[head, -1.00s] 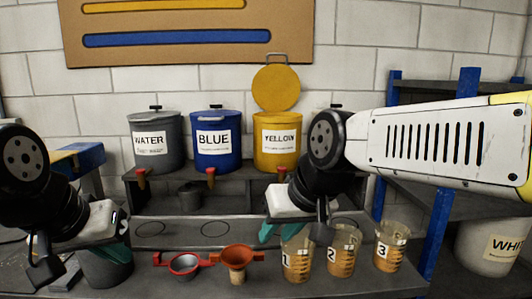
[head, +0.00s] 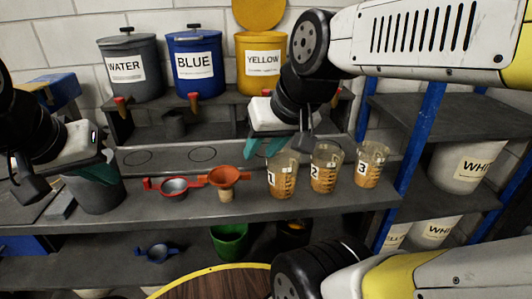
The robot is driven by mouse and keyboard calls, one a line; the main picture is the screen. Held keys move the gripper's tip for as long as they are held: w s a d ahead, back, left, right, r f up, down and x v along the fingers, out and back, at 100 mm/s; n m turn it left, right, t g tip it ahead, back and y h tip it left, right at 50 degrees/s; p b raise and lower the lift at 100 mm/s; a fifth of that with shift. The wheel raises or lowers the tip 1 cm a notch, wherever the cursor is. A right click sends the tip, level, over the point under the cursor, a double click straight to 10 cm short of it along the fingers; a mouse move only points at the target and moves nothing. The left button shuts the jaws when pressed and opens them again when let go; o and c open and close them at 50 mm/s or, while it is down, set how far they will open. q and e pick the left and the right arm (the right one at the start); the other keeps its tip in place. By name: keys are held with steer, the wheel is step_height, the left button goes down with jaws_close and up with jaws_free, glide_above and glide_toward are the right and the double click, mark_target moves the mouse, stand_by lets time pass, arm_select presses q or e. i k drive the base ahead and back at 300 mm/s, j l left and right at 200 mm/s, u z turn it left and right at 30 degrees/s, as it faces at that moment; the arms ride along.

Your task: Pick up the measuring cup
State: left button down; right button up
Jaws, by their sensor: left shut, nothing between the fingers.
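Three clear cups with graduation marks and brown contents stand upright on the bench: cup 1 (head: 283,181), cup 2 (head: 325,172) and cup 3 (head: 370,169). A small dark grey cup (head: 174,124) stands on the raised shelf below the water and blue pots; I cannot tell which is the measuring cup. My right gripper (head: 264,148) has its teal fingers apart and empty, by the upper left of cup 1; contact is unclear. My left gripper (head: 97,172) is shut and empty, over the dark bucket (head: 96,196) at the left.
A red-handled strainer (head: 174,187) and an orange funnel (head: 224,177) sit on the bench left of cup 1. Water (head: 131,68), blue (head: 194,63) and yellow (head: 262,66) pots stand behind. A blue post (head: 409,170) rises right of cup 3. A green bucket (head: 229,243) is below.

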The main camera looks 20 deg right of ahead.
mark_target(282, 168)
steer(key=i+j, duration=0.1)
steer(key=j, duration=0.25)
steer(key=i+j, duration=0.15)
steer(key=j, duration=0.2)
steer(key=i+j, duration=0.1)
steer(key=j, duration=0.25)
steer(key=i+j, duration=0.15)
steer(key=j, duration=0.2)
steer(key=j+z, duration=0.1)
steer(key=z, duration=0.3)
steer(key=j+z, duration=0.15)
steer(key=z, duration=0.3)
steer(key=j+z, duration=0.15)
steer(key=z, duration=0.25)
steer(key=j+z, duration=0.15)
steer(key=z, duration=1.3)
